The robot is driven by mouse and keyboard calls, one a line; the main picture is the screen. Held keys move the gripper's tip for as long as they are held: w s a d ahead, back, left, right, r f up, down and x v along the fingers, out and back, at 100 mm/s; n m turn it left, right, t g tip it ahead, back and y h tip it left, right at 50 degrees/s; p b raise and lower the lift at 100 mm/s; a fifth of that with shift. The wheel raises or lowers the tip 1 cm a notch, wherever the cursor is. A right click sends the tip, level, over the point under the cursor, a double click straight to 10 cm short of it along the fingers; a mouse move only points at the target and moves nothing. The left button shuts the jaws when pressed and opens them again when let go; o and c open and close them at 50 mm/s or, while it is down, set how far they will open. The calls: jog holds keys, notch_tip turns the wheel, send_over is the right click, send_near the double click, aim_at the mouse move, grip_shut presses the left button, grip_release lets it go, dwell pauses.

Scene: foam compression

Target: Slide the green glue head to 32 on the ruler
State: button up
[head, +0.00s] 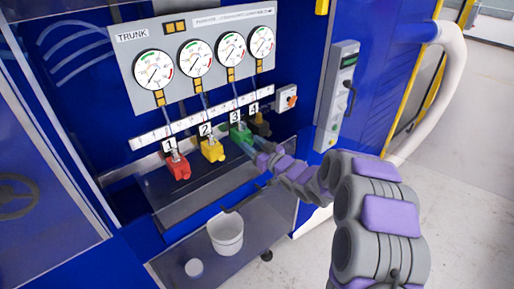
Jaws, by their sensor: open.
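The green glue head (241,133) is the third of the coloured heads below the white ruler (188,125), under the tag "3". The ruler's markings are too small to read. My arm comes in from the lower right, and my gripper (258,156) is at the green head's lower right side. It is open, but its fingers are small and partly blend with the dark ledge, so I cannot tell whether they touch the green head.
A red head (178,166) and a yellow head (212,150) are to the left; a black head (262,125) is close on the right. Several gauges (197,61) are above. A white bucket (227,236) stands on the lower shelf (255,254). A grey control box (338,95) is at right.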

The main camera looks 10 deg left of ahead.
jog(key=p+v, duration=0.2)
jog(key=v, duration=1.5)
jog(key=shift+p, duration=0.35)
jog(key=shift+s+d, duration=0.1)
jog(key=w+d+m+h, duration=0.1)
jog(key=d+m+h, duration=0.1)
jog(key=d+h, duration=0.75)
jog(key=s+d+r+m+g+h, duration=0.25)
jog(key=s+d+m+h, duration=0.2)
jog(key=s+d, duration=0.4)
jog(key=s+a+r+m+g, duration=0.1)
jog(key=s+g, duration=0.4)
jog(key=s, duration=1.2)
jog(key=s+a+r+m+g, duration=0.2)
jog(key=s+g, duration=0.4)
jog(key=s, duration=1.1)
jog(key=shift+a, duration=0.25)
